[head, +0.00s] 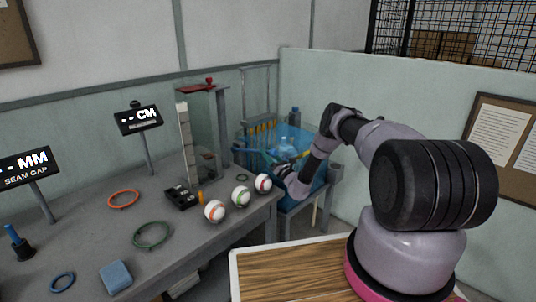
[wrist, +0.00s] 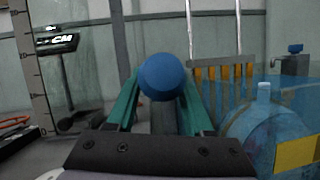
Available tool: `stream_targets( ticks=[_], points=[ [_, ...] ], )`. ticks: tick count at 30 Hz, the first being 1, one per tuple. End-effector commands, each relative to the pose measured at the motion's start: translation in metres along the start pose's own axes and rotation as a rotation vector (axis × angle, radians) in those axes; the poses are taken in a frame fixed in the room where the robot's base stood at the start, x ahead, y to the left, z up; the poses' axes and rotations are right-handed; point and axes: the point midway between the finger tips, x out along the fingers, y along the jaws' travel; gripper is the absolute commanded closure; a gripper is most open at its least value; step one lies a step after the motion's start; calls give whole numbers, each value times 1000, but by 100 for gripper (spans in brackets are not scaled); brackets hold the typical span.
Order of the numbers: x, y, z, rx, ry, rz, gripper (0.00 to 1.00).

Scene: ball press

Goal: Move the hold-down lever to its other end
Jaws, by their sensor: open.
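In the wrist view a round blue knob (wrist: 162,76) tops a short grey upright stem. It looks like the end of the hold-down lever; the rest of the lever is hidden behind my gripper's body. My gripper (wrist: 160,98) is open, with one teal finger on each side of the knob and stem. I cannot tell whether either finger touches. In the head view my gripper (head: 284,172) is at the blue stand beyond the grey bench's right end, and the knob cannot be made out there.
A clear blue jug (wrist: 270,135) with a yellow label stands close at right. A row of orange-tipped pieces (wrist: 222,72) is behind. The grey bench (head: 185,232) holds several balls (head: 240,197), rings and a tall glass-sided gauge (head: 205,125). A pale partition (head: 400,100) stands behind my arm.

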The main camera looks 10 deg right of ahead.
Motion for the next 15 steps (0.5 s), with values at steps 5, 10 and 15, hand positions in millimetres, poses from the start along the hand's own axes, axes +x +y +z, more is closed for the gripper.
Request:
stream_targets(
  ticks=[5,10,15],
  points=[
    [2,0,0,0,0,-1,48],
    [2,0,0,0,0,-1,71],
    [2,0,0,0,0,-1,100]
  ],
)
